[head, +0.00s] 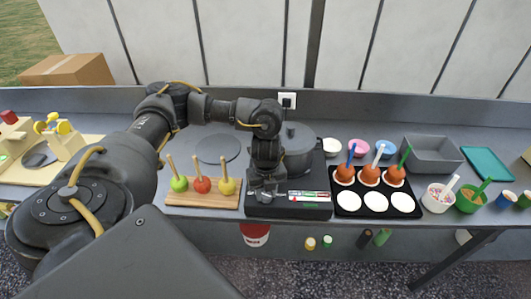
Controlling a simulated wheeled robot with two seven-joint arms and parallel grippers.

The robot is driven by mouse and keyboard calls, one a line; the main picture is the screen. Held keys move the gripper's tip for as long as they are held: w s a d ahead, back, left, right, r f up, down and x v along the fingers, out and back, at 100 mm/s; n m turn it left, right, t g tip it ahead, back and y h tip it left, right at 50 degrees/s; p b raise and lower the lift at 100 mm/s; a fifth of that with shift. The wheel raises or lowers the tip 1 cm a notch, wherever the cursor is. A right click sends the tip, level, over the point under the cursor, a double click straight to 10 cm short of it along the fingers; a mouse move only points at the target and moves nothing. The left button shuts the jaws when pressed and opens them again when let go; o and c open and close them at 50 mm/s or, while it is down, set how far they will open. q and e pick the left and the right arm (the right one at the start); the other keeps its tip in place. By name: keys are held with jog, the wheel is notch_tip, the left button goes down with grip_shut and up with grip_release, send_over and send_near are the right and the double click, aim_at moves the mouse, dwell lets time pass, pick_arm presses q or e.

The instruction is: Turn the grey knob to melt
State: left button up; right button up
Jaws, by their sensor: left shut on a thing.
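My left gripper (266,197) reaches down over the front left of a black cooker (318,211). It is shut on the grey knob there, and its fingers hide most or all of the knob. A grey pot with a lid (298,146) stands on the cooker behind the gripper. A light panel (310,196) with green and red marks lies right of the gripper on the cooker's front. Which mark the knob points to cannot be told. My right gripper is not in view.
A wooden board (202,201) with three apples on sticks stands left of the cooker. A black tray (375,207) with three coated apples and white discs stands right. Bowls, cups and a grey bin (433,155) are further right. A grey round mat (218,149) lies behind the board.

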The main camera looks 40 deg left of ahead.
pick_arm(q)
jog(key=m, duration=0.2)
jog(key=shift+m+p, duration=0.3)
jog(key=m, duration=0.3)
jog(key=shift+m, duration=0.3)
jog(key=m, duration=0.5)
jog(key=shift+s+f, duration=0.1)
jog(key=shift+m, duration=0.9)
jog(key=o, duration=1)
jog(key=shift+c, duration=0.2)
